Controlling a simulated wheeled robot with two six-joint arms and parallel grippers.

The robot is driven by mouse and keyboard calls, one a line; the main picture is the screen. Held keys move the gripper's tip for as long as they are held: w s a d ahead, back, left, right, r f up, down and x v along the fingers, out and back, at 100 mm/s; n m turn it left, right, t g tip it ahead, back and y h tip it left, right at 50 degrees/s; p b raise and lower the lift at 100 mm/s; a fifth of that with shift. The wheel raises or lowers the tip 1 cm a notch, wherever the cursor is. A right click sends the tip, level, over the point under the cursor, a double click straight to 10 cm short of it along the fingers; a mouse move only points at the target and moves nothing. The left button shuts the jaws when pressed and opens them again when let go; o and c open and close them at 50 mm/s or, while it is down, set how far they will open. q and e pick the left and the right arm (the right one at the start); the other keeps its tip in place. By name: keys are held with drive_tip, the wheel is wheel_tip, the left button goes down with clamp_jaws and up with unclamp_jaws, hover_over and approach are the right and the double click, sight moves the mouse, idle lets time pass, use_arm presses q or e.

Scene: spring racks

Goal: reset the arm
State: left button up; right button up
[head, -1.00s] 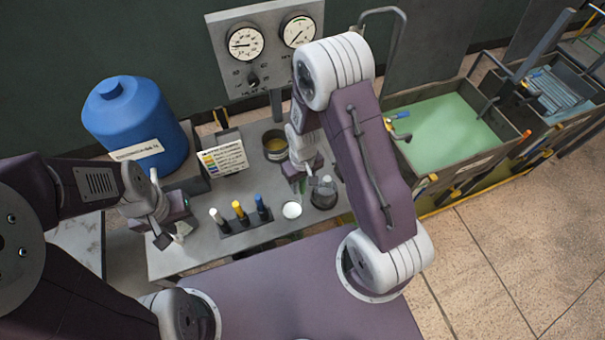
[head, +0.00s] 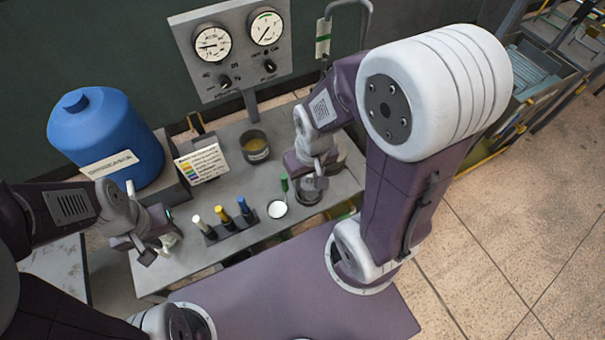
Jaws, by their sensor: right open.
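My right arm (head: 412,190) rises with its big white elbow high and close to the camera. My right gripper (head: 310,180) is open and points down over a dark round holder (head: 308,198) on the grey bench; I cannot tell whether they touch. A slim green item (head: 284,183) stands just left of it. My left gripper (head: 157,249) hangs over the bench's left front corner, left of the dark rack (head: 230,230). Its fingertips are small, with a pale piece between or on them, so its state is unclear.
The rack holds white (head: 197,222), yellow (head: 222,215) and blue (head: 244,206) capped items. A gauge panel (head: 237,62) rises behind.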

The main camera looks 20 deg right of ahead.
wheel_tip(320, 180, down, 13)
drive_tip(key=b, duration=1.2)
drive_tip(key=shift+w+r+b, duration=0.15)
drive_tip(key=shift+b, duration=0.15)
